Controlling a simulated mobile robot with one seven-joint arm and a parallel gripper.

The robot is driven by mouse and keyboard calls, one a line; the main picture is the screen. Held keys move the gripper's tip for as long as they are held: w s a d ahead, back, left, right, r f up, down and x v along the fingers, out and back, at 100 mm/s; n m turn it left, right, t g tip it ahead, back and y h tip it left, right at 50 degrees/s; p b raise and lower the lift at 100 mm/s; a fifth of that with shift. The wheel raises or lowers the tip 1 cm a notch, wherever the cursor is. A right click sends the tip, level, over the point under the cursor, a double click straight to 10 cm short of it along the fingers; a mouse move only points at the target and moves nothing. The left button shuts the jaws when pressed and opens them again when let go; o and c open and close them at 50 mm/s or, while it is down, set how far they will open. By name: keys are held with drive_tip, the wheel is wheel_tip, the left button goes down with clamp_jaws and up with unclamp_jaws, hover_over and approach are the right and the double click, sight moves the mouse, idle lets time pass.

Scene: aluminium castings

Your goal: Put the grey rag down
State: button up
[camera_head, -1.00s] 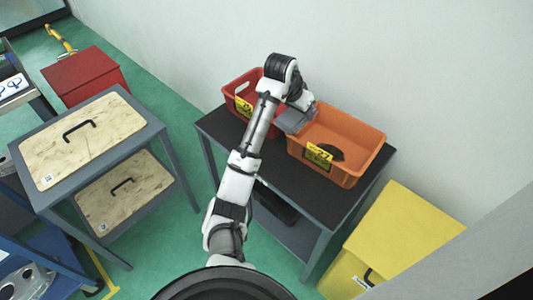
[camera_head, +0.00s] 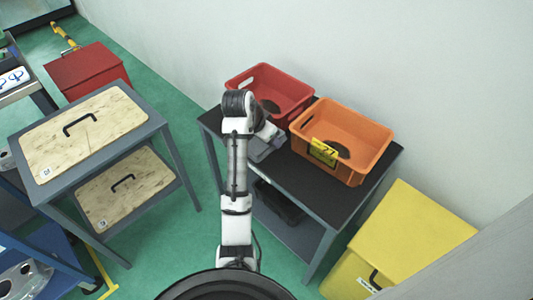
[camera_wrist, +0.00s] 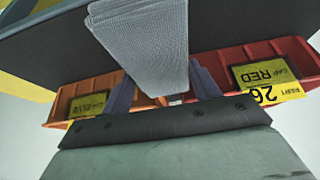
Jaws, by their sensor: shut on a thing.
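The grey rag (camera_wrist: 150,40) shows in the wrist view as a pale grey ribbed cloth, hanging between the two fingers of my gripper (camera_wrist: 162,90). My gripper is shut on it. In the head view my gripper (camera_head: 266,146) is over the front left part of the dark-topped table (camera_head: 300,178), in front of the red bin. I cannot clearly tell the rag from the grey gripper there, nor whether the rag touches the table.
A red bin (camera_head: 296,92) and an orange bin (camera_head: 372,139) stand on the table, each with a dark thing inside. A yellow box (camera_head: 415,235) is at the right. A wood-topped cart (camera_head: 110,130) is at the left. Some tabletop before the bins is clear.

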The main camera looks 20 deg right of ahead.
sight(267, 157)
drive_tip(key=shift+f+p, duration=0.4)
drive_tip(key=shift+f, duration=2.7)
drive_tip(key=shift+f, duration=0.15)
drive_tip(key=o, duration=1.3)
